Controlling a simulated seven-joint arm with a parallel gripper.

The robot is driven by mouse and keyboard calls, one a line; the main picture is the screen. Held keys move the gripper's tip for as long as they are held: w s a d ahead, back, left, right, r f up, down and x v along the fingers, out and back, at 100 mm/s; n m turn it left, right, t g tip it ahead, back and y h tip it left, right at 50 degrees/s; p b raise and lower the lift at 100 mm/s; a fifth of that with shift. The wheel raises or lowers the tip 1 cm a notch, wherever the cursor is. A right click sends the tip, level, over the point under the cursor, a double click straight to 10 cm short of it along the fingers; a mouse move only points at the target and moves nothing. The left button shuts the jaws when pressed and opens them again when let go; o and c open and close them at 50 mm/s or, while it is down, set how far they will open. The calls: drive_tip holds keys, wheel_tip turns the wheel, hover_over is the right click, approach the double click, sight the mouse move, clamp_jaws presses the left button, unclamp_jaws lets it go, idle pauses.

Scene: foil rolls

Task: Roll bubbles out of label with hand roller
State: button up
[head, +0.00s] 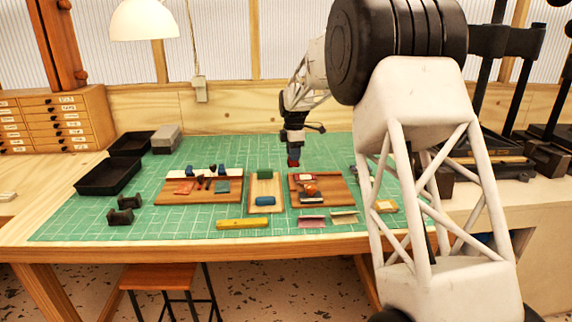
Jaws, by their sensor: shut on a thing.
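My gripper (293,150) is above the green mat, behind the gap between the middle board and the right board. It points down and is shut on a small dark red thing (293,162), too small here to name surely. A blue roller-like cylinder (265,201) and a green one (264,174) lie on the pale middle board (256,188). The right wooden board (336,184) bears an orange-brown round thing (310,190) and small red and white pieces. I cannot tell which piece is the label, and no bubbles can be made out.
The left wooden board (172,197) carries several small coloured pieces. A yellow bar (242,223) lies in front. Black trays (108,177) and a grey block (166,139) stand at the left. Dark press-like equipment (480,150) stands at the right. Bare mat lies between.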

drive_tip(key=shift+w+d+r, duration=0.25)
drive_tip(key=shift+w+d, duration=0.35)
drive_tip(key=shift+w, duration=0.35)
drive_tip(key=shift+w+d+r, duration=0.2)
drive_tip(key=shift+w+d, duration=0.4)
drive_tip(key=shift+w, duration=0.3)
drive_tip(key=shift+f, duration=0.1)
drive_tip(key=shift+f, duration=3.4)
drive_tip(key=shift+d+f, duration=0.7)
drive_tip(key=shift+d, duration=0.2)
drive_tip(key=shift+c, duration=0.3)
drive_tip(key=shift+d, duration=2.1)
drive_tip(key=shift+a, duration=2.85)
drive_tip(key=shift+a+r, duration=0.2)
wheel_tip(320, 180, up, 8)
drive_tip(key=shift+s, duration=0.1)
